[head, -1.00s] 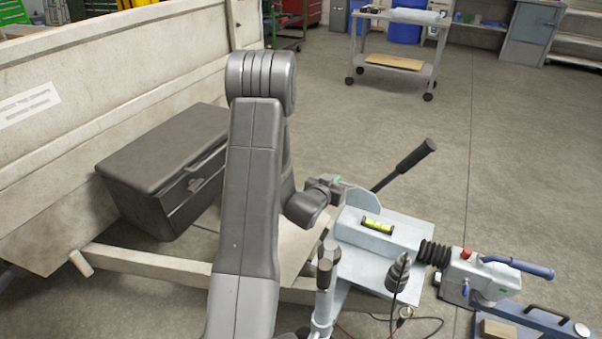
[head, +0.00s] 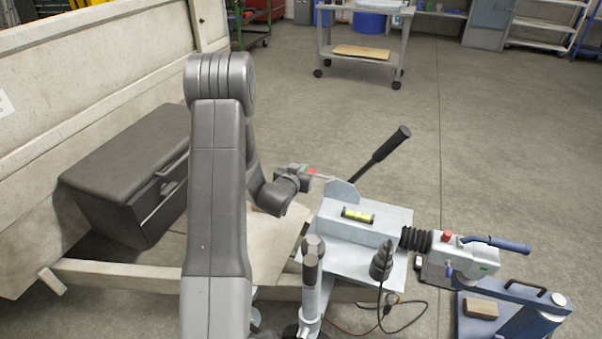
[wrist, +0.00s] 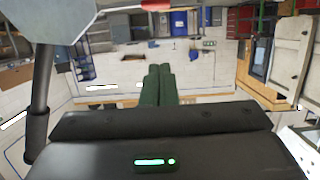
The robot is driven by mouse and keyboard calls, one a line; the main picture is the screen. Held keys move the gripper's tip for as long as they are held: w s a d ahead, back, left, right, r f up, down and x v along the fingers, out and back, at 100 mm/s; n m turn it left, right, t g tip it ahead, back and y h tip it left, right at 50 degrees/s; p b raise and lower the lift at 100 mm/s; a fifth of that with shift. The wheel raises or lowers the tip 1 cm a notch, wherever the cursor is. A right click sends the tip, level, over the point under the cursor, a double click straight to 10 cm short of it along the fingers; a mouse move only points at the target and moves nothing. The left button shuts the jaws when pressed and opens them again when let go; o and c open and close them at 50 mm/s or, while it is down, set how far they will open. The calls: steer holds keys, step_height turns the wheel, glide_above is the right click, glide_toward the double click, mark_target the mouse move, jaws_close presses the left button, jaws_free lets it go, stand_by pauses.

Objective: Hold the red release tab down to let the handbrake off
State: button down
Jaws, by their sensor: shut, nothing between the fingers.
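The handbrake lever (head: 383,158) has a black grip and slants up to the right from a pale grey bracket plate (head: 342,191). A small red tab (head: 312,171) shows beside my gripper (head: 318,176), left of the plate. In the wrist view, the red tab (wrist: 156,5) is cut off by the top edge. The bracket plate (wrist: 50,18) fills the top left there, with the lever (wrist: 38,115) below it. My gripper's green fingers (wrist: 158,70) are together and empty, apart from the tab in that picture. Contact cannot be judged in the head view.
A spirit level (head: 358,215) lies on the pale coupling housing. A black bellows (head: 417,239) leads to the hitch head with a red button (head: 447,237). A dark toolbox (head: 125,175) stands left, by the trailer wall. A cable loops below the housing. Open floor lies beyond the lever.

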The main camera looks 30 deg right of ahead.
mark_target(320, 175)
steer(key=w+d+f+b, duration=0.1)
steer(key=w+d+f, duration=0.3)
steer(key=d+f, duration=0.1)
steer(key=shift+f, duration=0.35)
